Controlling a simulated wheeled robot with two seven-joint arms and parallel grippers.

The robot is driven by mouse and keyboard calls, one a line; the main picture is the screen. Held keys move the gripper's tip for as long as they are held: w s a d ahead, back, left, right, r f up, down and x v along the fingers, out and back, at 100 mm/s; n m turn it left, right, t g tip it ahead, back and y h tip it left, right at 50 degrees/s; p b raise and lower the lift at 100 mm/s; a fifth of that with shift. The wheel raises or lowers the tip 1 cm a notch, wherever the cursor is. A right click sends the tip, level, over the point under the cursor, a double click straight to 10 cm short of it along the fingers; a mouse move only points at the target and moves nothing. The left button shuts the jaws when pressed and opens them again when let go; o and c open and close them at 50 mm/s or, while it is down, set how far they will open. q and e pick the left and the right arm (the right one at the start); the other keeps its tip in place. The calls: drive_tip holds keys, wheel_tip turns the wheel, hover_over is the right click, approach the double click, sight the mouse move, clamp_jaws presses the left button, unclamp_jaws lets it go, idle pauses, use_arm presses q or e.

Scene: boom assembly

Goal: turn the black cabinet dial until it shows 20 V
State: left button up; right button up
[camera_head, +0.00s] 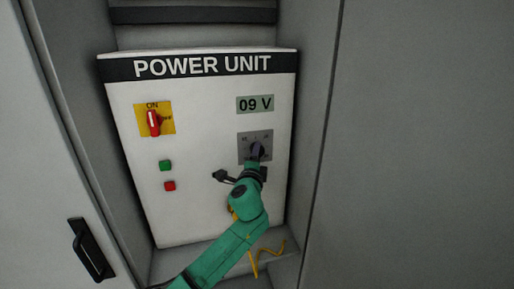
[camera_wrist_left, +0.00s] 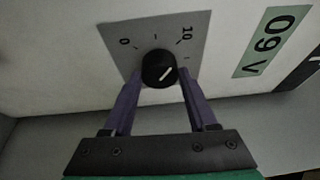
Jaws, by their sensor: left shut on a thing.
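The black dial (camera_wrist_left: 158,69) sits on a grey scale plate (camera_wrist_left: 192,24) marked 0 and 10 in the left wrist view. Its white pointer line slants toward the upper right of that view. In the head view the plate (camera_head: 243,141) is on the right half of the white power unit. The display (camera_head: 255,104) above it reads 09 V; it also shows sideways in the left wrist view (camera_wrist_left: 270,42). My left gripper (camera_wrist_left: 157,80) is shut on the dial, one purple finger on each side. In the head view my left gripper (camera_head: 257,152) covers most of the dial. My right gripper is not in view.
The power unit (camera_head: 200,110) stands inside a grey cabinet. A red switch (camera_head: 153,122) on a yellow plate, a green button (camera_head: 165,165) and a red button (camera_head: 170,186) are on its left. A yellow cable (camera_head: 256,262) hangs below. Cabinet walls flank both sides.

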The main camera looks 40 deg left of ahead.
use_arm(q)
drive_tip(key=m+g, duration=0.1)
drive_tip(key=m, duration=0.3)
drive_tip(key=shift+r+h, duration=0.2)
drive_tip(key=shift+h, duration=0.2)
drive_tip(key=m+g, duration=0.2)
drive_tip(key=m, duration=0.1)
drive_tip(key=m+g+y, duration=0.1)
drive_tip(key=m+g, duration=0.1)
drive_tip(key=m, duration=0.2)
drive_tip(key=m+g+y, duration=0.1)
drive_tip(key=m+g, duration=0.1)
drive_tip(key=m, duration=0.1)
drive_tip(key=shift+w+d+r+m+g, duration=0.25)
drive_tip(key=shift+w+d+m+g, duration=0.05)
drive_tip(key=shift+w+m+g, duration=0.1)
drive_tip(key=o, duration=1.4)
drive_tip(key=shift+c, duration=0.2)
